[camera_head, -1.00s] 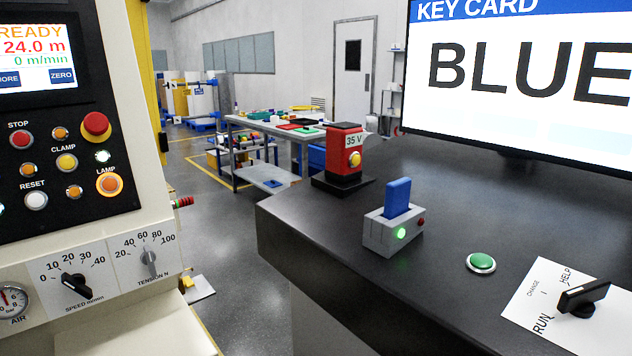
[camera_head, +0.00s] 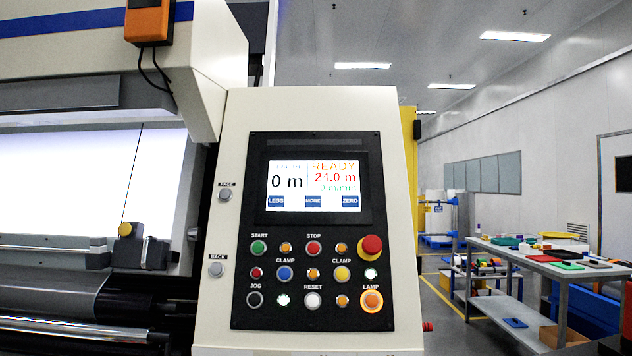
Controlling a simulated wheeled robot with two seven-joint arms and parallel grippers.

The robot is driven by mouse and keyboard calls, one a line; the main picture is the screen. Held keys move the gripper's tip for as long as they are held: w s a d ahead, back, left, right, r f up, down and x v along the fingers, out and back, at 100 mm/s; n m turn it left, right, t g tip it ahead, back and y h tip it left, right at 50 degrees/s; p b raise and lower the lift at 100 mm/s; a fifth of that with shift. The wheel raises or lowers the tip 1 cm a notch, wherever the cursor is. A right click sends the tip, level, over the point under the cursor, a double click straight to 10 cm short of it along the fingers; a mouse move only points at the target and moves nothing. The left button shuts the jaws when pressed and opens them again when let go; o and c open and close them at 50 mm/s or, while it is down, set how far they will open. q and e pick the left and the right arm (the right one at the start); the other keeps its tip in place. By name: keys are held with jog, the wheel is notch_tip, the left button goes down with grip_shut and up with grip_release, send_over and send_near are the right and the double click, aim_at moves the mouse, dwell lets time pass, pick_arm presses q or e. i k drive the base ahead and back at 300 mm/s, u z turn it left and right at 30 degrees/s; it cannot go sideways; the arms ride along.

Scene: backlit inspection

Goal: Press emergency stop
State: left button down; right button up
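The emergency stop is a large red mushroom button (camera_head: 371,246) at the upper right of the button field on the black control panel (camera_head: 320,140). The screen (camera_head: 313,187) above reads READY, 0 m and 24.0 m. Neither of my grippers shows in the head view.
The cream machine housing (camera_head: 405,215) surrounds the panel. A bright backlit window (camera_head: 60,185) and dark rollers (camera_head: 60,295) are on the left. A workbench (camera_head: 545,262) with trays stands at the right, across open floor (camera_head: 440,325).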

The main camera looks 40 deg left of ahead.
aim_at(371, 244)
jog(key=u, duration=1.35)
